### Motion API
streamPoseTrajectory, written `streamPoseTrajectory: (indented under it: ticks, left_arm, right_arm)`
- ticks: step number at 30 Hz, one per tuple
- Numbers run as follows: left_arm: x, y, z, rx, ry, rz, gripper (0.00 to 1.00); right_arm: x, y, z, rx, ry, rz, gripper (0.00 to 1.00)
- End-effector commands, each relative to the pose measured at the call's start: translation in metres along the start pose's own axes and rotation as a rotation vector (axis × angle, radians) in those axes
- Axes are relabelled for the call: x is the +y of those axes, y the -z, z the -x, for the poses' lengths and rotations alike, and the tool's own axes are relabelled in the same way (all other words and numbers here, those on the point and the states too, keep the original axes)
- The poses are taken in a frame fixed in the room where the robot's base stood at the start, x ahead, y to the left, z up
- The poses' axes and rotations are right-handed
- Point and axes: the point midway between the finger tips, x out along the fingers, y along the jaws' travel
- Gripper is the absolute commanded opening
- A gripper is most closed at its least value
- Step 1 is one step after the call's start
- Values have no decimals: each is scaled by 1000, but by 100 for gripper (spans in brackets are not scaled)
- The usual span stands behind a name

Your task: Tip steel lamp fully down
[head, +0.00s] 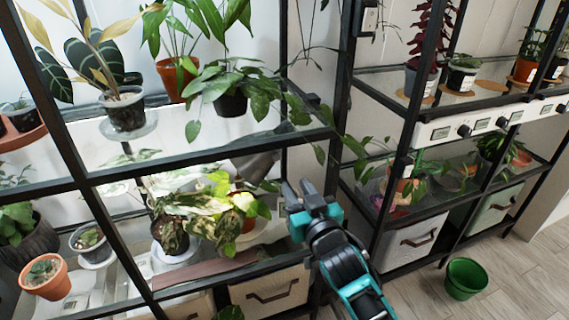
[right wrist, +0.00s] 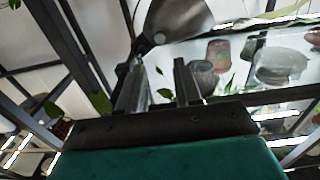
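The steel lamp shows in the right wrist view as a grey metal cone-shaped shade (right wrist: 180,18) at the top, with a dark joint beside it at its lower left. In the head view a grey shape that looks like the same shade (head: 260,166) is partly hidden behind leaves and the shelf frame. My right gripper (head: 304,190) is at the front of the shelving, just right of the shade. In the right wrist view its two fingers (right wrist: 160,78) stand apart with nothing between them, short of the lamp. My left gripper is not in view.
Black shelf posts and rails surround the gripper closely. A variegated plant (head: 190,205) and trailing leaves (head: 225,85) crowd the left shelves. A beige drawer (head: 270,293) sits below. A green bucket (head: 465,278) stands on the floor at right, where some floor is clear.

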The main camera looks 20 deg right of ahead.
Motion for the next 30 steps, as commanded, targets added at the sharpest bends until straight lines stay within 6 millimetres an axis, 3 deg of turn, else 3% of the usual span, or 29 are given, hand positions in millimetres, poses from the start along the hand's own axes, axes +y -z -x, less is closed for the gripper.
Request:
streamPoseTrajectory:
  ticks: [16, 22, 30]
  left_arm:
    - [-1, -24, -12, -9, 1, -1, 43]
    - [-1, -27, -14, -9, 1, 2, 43]
    - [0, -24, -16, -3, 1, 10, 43]
  right_arm:
    - [0, -1, -94, 0, 0, 2, 34]
    - [0, -1, -109, -1, 1, 2, 34]
    - [0, 0, -112, -1, 1, 1, 34]
